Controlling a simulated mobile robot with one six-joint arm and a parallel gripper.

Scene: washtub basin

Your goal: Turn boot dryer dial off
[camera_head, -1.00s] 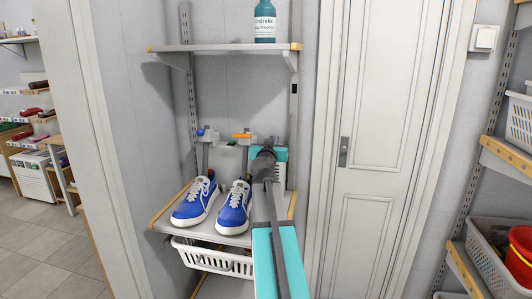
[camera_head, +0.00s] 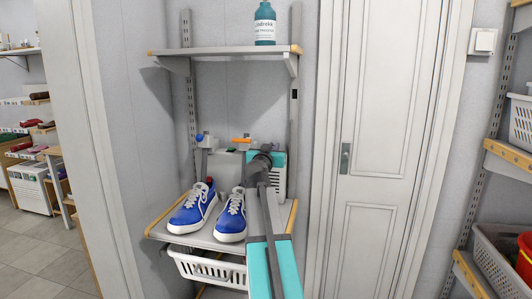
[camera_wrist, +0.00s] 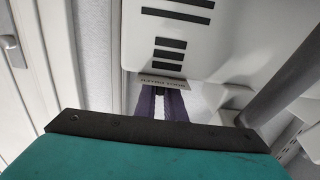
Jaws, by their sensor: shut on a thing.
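The boot dryer (camera_head: 279,180) stands at the back of the middle shelf, with upright posts and a pale, slotted body. In the wrist view its white side (camera_wrist: 225,45) with dark vent slots and a small upside-down label fills the upper right. My gripper (camera_wrist: 174,97) has two purplish fingers close together just below that label, at the dryer's edge. They are shut on a small dark part between their tips, seemingly the dial, which is mostly hidden. In the head view my arm covers the gripper and the dial.
Blue shoes (camera_head: 193,207) stand on the shelf (camera_head: 165,222) left of my arm. A white basket (camera_head: 208,268) hangs below. A teal bottle (camera_head: 265,27) stands on the upper shelf (camera_head: 220,48). A closed door (camera_head: 385,130) is on the right.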

